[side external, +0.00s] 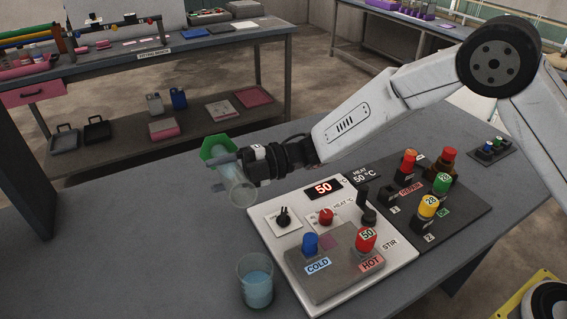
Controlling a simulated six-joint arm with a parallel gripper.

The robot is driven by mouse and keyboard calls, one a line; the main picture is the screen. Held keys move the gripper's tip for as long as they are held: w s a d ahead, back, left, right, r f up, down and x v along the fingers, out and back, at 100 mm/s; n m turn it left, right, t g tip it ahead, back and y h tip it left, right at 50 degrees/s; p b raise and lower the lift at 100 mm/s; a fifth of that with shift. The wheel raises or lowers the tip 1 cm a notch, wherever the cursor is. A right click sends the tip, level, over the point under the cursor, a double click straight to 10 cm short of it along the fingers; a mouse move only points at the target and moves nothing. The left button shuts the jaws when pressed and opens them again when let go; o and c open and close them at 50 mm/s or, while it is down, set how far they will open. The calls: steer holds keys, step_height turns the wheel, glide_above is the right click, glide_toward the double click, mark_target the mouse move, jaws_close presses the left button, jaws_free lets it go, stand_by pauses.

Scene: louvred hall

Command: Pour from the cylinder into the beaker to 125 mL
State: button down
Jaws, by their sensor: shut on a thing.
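The cylinder is clear, with a green hexagonal base (217,147) and a transparent tube (238,186). My gripper (226,170) is shut on the cylinder and holds it above the table. The cylinder is tipped over, with its base up to the left and its open end down to the right. I cannot tell how much liquid is in it. The beaker (256,284) stands upright on the table, below the cylinder in the picture and apart from it. It holds light blue liquid. Its graduations are too small to read. No stream between them is visible.
A white hot plate unit (273,221) with knobs and a red display reading 50 stands right of the beaker. A dark panel (463,213) with coloured, numbered knobs lies beyond it. The grey table (130,255) is clear on the left. Other benches stand behind.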

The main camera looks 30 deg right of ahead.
steer(key=shift+r+m, duration=0.15)
steer(key=shift+m, duration=0.15)
stand_by(0.5)
steer(key=shift+w+d+r+m, duration=0.1)
steer(key=shift+w+r+m, duration=0.4)
steer(key=shift+w+m, duration=0.45)
steer(key=shift+w+d+r+m, duration=0.1)
steer(key=shift+w+r+m, duration=0.5)
steer(key=shift+m, duration=0.6)
steer(key=shift+w+d+r+m, duration=0.1)
steer(key=shift+w+r+m, duration=0.3)
steer(key=shift+w+m, duration=0.6)
steer(key=shift+s, duration=0.1)
steer(key=shift+r+m, duration=0.1)
steer(key=shift+m, duration=0.15)
steer(key=shift+w+d+r+m, duration=0.1)
steer(key=shift+w+r+m, duration=0.45)
steer(key=shift+m, duration=0.5)
steer(key=shift+w+d+r+m, duration=0.1)
steer(key=shift+w+r+m, duration=0.3)
steer(key=shift+w+m, duration=0.5)
steer(key=shift+w+d+r+m, duration=0.1)
steer(key=shift+w+r+m, duration=0.4)
steer(key=shift+m, duration=0.65)
